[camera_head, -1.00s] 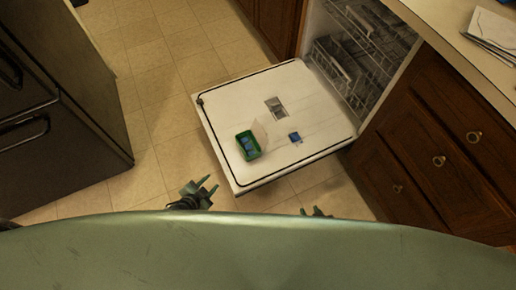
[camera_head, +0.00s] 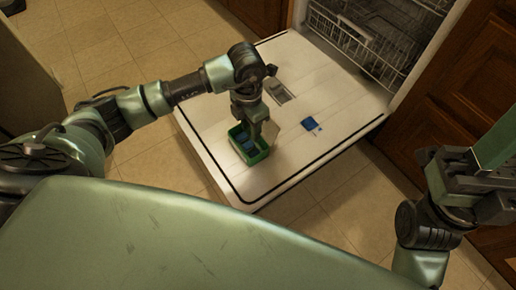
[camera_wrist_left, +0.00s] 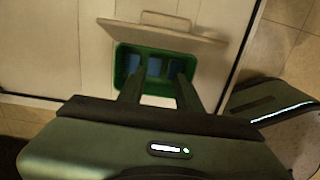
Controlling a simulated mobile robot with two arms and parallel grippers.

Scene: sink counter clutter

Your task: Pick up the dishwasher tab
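An open green tub (camera_head: 262,157) with blue dishwasher tabs inside stands on the lowered dishwasher door. In the left wrist view, the tub (camera_wrist_left: 121,50) shows several tabs (camera_wrist_left: 154,67) in it, and its pale lid is swung open at the far side. A single blue tab (camera_head: 311,124) lies on the door to the right of the tub. My left gripper (camera_head: 252,138) points down at the tub. In the left wrist view, its fingers (camera_wrist_left: 160,78) are apart over the tabs, with no tab visibly clamped. My right gripper (camera_head: 485,170) is at the right edge, its fingertips unclear.
The open dishwasher door (camera_head: 330,90) is a low flat surface, with a detergent compartment (camera_head: 281,92) behind the tub. The dishwasher rack (camera_head: 365,38) is at the back. Wooden cabinets (camera_head: 440,90) stand at the right. Tiled floor (camera_head: 130,50) lies open at the left.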

